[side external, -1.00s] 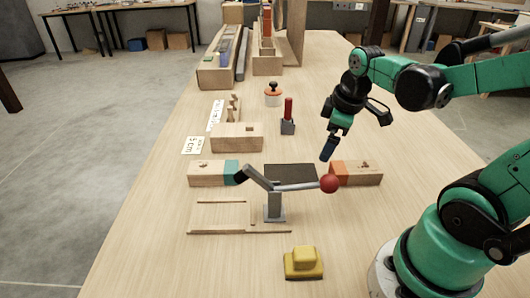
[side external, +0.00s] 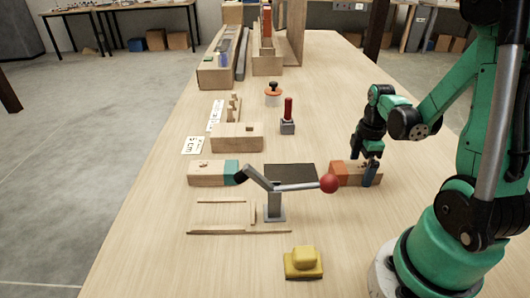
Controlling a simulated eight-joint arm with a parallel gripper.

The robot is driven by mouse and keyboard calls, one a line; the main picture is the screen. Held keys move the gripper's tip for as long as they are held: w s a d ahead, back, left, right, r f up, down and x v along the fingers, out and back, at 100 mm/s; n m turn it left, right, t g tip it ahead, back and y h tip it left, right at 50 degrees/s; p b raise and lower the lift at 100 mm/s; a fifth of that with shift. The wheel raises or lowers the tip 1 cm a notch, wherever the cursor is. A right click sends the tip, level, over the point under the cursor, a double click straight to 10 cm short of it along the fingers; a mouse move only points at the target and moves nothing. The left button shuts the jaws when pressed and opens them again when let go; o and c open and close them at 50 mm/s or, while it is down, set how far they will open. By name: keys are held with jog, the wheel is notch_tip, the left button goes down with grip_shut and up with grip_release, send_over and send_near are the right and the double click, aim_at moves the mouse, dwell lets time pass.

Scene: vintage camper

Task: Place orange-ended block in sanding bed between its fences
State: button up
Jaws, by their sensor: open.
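The orange-ended block (side external: 343,173) lies on the table at the right of the dark mat, its orange end to the left. My gripper (side external: 369,178) is down at the block's plain right end, fingers open and pointing down. One finger shows in front of the block; the other is hidden behind it. I cannot tell whether the fingers touch it. A low wooden frame with thin fences (side external: 225,232), which looks like the sanding bed, lies at the front left. A lever clamp with a red ball (side external: 328,183) stands at its right end.
A teal-ended block (side external: 205,173) lies left of the dark mat (side external: 290,173). A yellow block-shaped thing (side external: 303,262) sits at the front. A wooden block (side external: 237,137), a red-handled tool (side external: 288,117) and an orange-based knob (side external: 273,94) stand farther back.

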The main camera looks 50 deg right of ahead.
jog(key=shift+f, duration=0.2)
grip_shut()
dwell(0.3)
jog(key=shift+r, duration=0.15)
